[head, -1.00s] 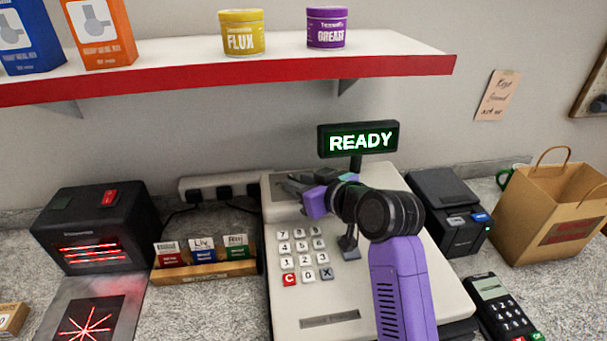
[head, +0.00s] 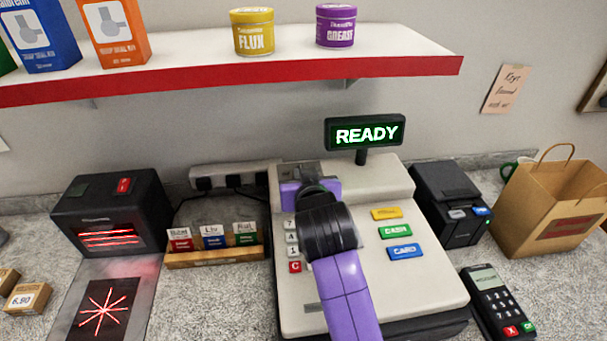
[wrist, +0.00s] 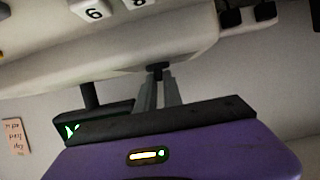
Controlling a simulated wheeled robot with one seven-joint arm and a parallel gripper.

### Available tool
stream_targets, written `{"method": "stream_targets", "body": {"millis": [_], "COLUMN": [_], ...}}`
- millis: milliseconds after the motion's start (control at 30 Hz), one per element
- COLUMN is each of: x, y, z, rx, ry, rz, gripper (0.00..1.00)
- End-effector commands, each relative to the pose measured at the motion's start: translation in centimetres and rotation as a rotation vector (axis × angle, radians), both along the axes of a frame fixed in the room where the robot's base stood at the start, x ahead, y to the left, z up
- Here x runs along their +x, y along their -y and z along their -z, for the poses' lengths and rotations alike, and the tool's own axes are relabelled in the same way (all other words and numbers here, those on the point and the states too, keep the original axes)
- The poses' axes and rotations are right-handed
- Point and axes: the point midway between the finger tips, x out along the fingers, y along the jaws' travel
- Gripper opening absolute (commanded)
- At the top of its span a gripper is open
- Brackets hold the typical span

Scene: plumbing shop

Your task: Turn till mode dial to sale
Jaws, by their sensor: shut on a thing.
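The till (head: 385,295) stands on the counter, with its screen (head: 365,133) lit and reading READY. My gripper (wrist: 158,84) is at the upper left of the till, above the number keys. In the wrist view its two grey fingers come together on a small dark knob, the mode dial (wrist: 157,68), on the till's pale face. The dial's markings and pointer cannot be read. In the head view my arm hides the dial and most of the number keys.
Yellow, green and blue keys (head: 397,230) are clear on the till's right. A card holder (head: 212,256) and a scanner (head: 110,220) stand left, a black printer (head: 450,205) and card terminal (head: 497,303) right. A red-edged shelf (head: 240,78) overhangs behind.

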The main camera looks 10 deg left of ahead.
Motion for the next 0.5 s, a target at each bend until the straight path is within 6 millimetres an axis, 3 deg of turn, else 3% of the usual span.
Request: {"method": "stream_targets", "body": {"millis": [233, 267, 333, 500], "x": [-0.04, -0.04, -0.05, -0.04], "y": [0.01, 0.02, 0.02, 0.03], "z": [0.39, 0.4, 0.41, 0.44], "rx": [-0.003, -0.003, -0.003, -0.003], "ry": [-0.007, -0.007, -0.008, -0.008], "rz": [0.0, 0.0, 0.0, 0.0], "gripper": [0.0, 0.17, 0.3, 0.33]}}
